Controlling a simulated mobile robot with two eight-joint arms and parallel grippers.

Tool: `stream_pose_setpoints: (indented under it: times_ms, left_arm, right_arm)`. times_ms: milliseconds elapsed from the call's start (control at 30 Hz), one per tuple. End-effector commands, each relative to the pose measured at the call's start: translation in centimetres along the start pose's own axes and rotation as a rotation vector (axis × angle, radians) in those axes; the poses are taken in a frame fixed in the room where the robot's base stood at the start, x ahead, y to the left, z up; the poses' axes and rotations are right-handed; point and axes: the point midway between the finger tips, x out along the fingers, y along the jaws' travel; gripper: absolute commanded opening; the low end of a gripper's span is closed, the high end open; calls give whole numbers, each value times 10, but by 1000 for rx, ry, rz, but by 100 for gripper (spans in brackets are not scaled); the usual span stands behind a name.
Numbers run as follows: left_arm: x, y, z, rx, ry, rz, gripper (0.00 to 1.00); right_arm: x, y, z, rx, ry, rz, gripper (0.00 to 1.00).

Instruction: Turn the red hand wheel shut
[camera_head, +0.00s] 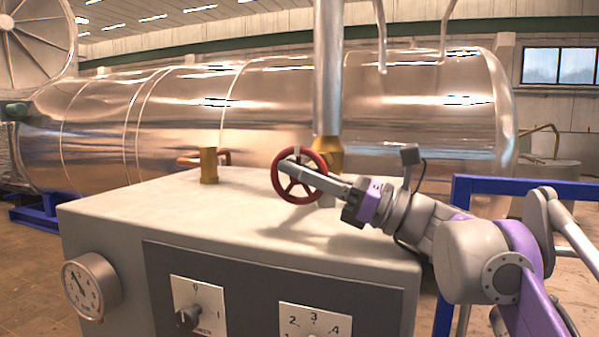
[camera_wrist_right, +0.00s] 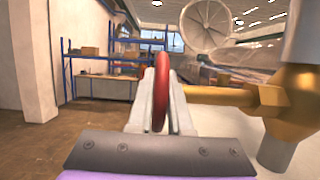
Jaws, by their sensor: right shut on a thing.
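The red hand wheel (camera_head: 277,176) stands upright on a brass valve (camera_head: 328,153) at the foot of a vertical metal pipe, above the grey cabinet top. My right gripper (camera_head: 287,166) reaches in from the right and is shut on the wheel's rim. In the right wrist view the red wheel (camera_wrist_right: 160,92) shows edge-on between the two fingers of my right gripper (camera_wrist_right: 160,105), with the brass valve stem (camera_wrist_right: 215,95) to its right. The far part of the rim is hidden there. My left gripper is not in view.
The grey cabinet (camera_head: 130,205) carries a round gauge (camera_head: 82,287) and dial knobs (camera_head: 188,317) on its front. A brass fitting (camera_head: 208,166) stands on its top, left of the wheel. A large shiny tank (camera_head: 180,120) lies behind. Blue shelving (camera_wrist_right: 90,60) stands farther off.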

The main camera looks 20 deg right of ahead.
Motion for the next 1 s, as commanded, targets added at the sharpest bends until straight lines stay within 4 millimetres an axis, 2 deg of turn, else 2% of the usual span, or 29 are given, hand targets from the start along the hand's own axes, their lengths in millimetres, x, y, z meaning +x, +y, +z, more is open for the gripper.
stream_pose_setpoints:
  times_ms: [167, 200, 333, 633, 733, 867, 1000]
  left_arm:
    - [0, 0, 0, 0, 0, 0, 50]
    - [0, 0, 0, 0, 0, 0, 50]
    - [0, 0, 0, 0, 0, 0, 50]
    - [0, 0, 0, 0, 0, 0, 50]
    - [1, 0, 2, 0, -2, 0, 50]
    - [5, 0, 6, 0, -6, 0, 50]
    - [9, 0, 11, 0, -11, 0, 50]
  right_arm:
    - [0, 0, 0, 0, 1, 0, 0]
    - [0, 0, 0, 0, 1, 1, 23]
    - [0, 0, 0, 0, 2, 0, 46]
    - [-1, 0, 0, 0, 2, 0, 48]
    - [-7, -1, -1, -1, 3, -2, 48]
    - [-29, -1, -1, -1, 4, -6, 48]
    - [-59, -1, -2, -2, 4, -6, 48]
